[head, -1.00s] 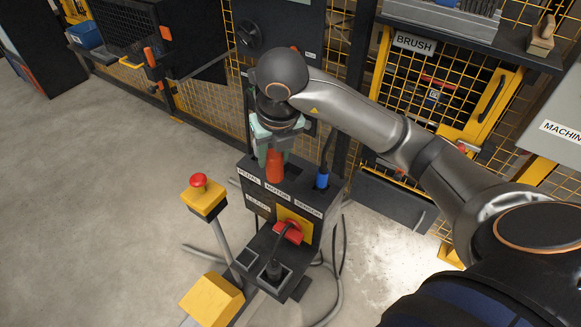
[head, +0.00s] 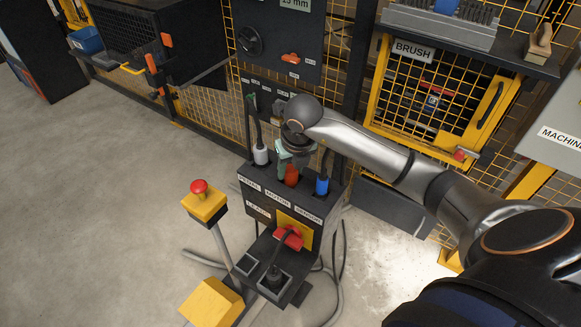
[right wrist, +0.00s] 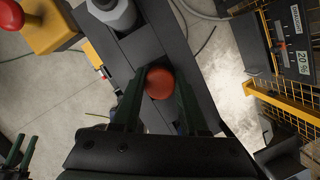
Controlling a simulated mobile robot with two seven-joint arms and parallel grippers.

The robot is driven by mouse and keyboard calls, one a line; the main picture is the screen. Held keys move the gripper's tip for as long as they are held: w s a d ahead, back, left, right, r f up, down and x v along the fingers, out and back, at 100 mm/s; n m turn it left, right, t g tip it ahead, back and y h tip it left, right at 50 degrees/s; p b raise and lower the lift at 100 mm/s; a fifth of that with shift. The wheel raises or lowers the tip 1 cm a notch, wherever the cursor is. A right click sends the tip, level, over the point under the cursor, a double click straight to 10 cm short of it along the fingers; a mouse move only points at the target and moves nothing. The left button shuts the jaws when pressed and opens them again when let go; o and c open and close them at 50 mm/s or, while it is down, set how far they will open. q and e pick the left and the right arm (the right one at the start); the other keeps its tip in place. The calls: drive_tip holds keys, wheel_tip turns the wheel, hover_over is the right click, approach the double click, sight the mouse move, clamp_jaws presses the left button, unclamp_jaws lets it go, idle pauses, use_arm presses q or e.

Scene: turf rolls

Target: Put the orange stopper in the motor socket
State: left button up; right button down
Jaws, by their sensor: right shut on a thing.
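The orange stopper (head: 291,176) is upright between the fingers of my right gripper (head: 291,161), which is shut on it. It is over the top of the dark socket box (head: 262,212), behind the MOTOR label and between the grey plug (head: 261,153) and the blue plug (head: 322,186). In the right wrist view the stopper's round top (right wrist: 160,83) shows between the two dark green fingertips of my right gripper (right wrist: 161,90). The motor socket is hidden under the stopper, and I cannot tell whether the stopper is in it.
A red emergency button (head: 199,187) on a yellow box stands left of the socket box. A red plug handle (head: 288,237) is on its front. Cables rise behind. A yellow mesh fence (head: 440,97) stands behind; the floor at left is clear.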

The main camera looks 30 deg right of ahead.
drive_tip(key=shift+f, duration=0.1)
drive_tip(key=shift+c, duration=2.2)
unclamp_jaws()
